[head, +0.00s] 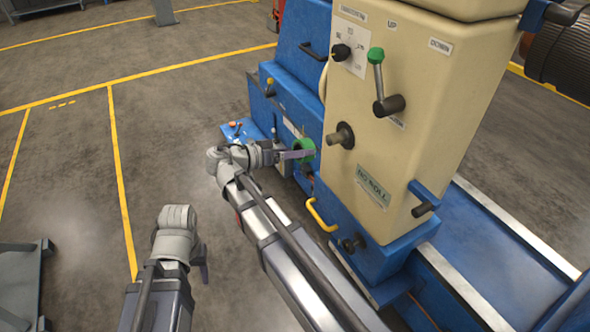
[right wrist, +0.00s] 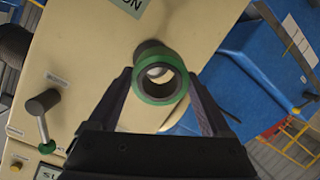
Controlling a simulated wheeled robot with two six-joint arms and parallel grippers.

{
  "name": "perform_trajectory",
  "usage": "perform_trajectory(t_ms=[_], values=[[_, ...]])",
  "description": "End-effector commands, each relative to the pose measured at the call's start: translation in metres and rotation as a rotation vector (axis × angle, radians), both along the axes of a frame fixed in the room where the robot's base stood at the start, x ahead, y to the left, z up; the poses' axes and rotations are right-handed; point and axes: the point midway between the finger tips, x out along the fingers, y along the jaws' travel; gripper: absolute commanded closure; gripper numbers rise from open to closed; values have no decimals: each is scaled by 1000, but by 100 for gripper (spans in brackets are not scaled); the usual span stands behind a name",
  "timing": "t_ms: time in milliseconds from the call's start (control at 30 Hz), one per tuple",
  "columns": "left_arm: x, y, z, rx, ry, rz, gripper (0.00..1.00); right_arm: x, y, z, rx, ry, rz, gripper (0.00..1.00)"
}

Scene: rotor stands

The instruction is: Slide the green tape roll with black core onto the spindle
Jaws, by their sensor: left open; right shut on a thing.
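The green tape roll with black core (head: 305,144) is held by my right gripper (head: 303,153), just left of the spindle (head: 340,137) in the head view. The spindle is a stubby grey-brown peg sticking out of the cream machine face. In the right wrist view the roll (right wrist: 163,96) sits between the two fingers, its bore facing the camera. The spindle (right wrist: 150,48) shows partly behind the roll's upper edge there. Whether its tip is inside the bore I cannot tell; in the head view they look apart. My left gripper (head: 204,268) is low at the left, away from the machine, and its fingers are mostly hidden.
The cream machine column (head: 400,130) carries a green-knobbed lever (head: 378,75) above the spindle and a "NO ROLL" label (head: 372,187) below it. A yellow handle (head: 320,213) juts out below. Open floor lies left; a grey cart (head: 20,285) stands at the lower left.

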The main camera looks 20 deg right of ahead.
Motion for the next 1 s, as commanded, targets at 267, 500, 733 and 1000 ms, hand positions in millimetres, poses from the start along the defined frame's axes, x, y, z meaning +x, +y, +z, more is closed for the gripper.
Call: perform_trajectory(t_ms=[267, 500, 733, 1000], values=[[0, 0, -35, 0, 0, 0, 50, 2, 4, 2, -166, -12, -3, 66], [0, 0, -34, 0, 0, 0, 50, 2, 4, 5, -181, -13, -2, 66], [0, 0, -35, 0, 0, 0, 50, 3, -6, 4, -180, -12, -3, 66], [0, 0, -37, 0, 0, 0, 50, 4, -24, 2, -179, -12, -2, 66]])
